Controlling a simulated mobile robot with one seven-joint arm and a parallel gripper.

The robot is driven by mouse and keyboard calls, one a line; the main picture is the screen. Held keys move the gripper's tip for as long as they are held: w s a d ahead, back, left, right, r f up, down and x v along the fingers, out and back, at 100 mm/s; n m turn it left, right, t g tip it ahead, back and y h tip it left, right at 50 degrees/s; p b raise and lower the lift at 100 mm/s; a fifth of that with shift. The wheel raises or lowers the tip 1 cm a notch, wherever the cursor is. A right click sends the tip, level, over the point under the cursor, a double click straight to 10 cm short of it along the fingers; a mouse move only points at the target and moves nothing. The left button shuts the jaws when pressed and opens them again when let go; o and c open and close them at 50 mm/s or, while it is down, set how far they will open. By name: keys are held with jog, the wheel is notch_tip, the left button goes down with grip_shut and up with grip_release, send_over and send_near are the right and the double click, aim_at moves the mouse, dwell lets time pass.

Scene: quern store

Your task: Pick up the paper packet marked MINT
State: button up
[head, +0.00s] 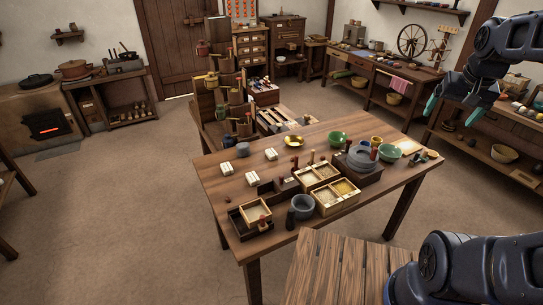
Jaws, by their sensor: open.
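Several small pale packets lie on the near wooden table (225,190). One packet (271,154) lies towards the back edge, and another packet (252,178) lies nearer the middle left. My gripper (458,111) is at the upper right, with teal fingertips apart. It is open and empty, raised well to the right of the packets and not touching them.
A tiered wooden stand (205,106) rises behind. Floor at left is clear.

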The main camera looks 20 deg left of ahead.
jog(key=w+a+f+m+g, duration=0.1)
jog(key=w+a+m, duration=0.1)
jog(key=w+a, duration=0.8)
jog(key=w+a+f+m+g, duration=0.1)
jog(key=w+a+f, duration=0.1)
jog(key=w+a, duration=0.85)
jog(key=m+g, duration=0.2)
jog(key=m, duration=0.3)
send_over(272, 152)
notch_tip(272, 152, down, 33)
notch_tip(272, 152, down, 10)
jog(key=shift+s+a+f, duration=0.1)
jog(key=shift+f, duration=0.1)
jog(key=c, duration=1.1)
